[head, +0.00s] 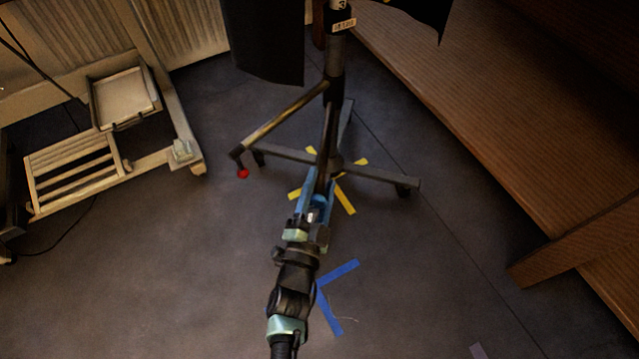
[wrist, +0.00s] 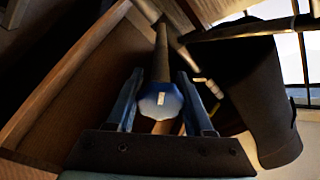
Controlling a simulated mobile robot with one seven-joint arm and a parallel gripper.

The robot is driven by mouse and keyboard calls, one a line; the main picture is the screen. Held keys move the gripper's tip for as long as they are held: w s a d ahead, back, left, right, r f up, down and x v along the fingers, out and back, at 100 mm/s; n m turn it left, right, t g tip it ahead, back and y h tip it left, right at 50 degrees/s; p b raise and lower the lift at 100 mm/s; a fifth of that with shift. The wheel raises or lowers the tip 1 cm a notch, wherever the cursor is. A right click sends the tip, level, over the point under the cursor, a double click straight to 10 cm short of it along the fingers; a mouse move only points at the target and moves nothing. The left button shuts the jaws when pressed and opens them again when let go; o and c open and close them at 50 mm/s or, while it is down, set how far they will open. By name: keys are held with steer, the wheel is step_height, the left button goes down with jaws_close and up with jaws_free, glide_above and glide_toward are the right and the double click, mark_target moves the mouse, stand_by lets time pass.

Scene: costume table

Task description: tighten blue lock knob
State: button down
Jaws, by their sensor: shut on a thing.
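The blue lock knob (wrist: 160,101) shows in the middle of the wrist view, faceted, with a small pale label on its face. A dark rod runs away from behind it. My gripper (wrist: 159,78) has its two blue fingers on either side of the knob and is shut on it. In the head view my gripper (head: 319,190) reaches to the lower part of a dark upright stand (head: 333,85). There the fingers and wrist mostly hide the knob, and I cannot tell its outline from the blue fingers.
Black cloth (head: 265,40) hangs beside the pole. A wooden bench (head: 480,90) stands at right, a pale slatted frame (head: 75,170) at left. Blue tape (head: 338,273) marks open floor.

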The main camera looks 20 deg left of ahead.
steer(key=m, duration=0.7)
steer(key=shift+f+g+h, duration=0.15)
steer(key=shift+g+h, duration=0.25)
stand_by(0.3)
steer(key=shift+c, duration=1.7)
jaws_free()
steer(key=s+d+p, duration=0.1)
steer(key=s+p, duration=0.3)
steer(key=s, duration=0.9)
steer(key=shift+d, duration=0.35)
steer(key=shift+w+f, duration=0.1)
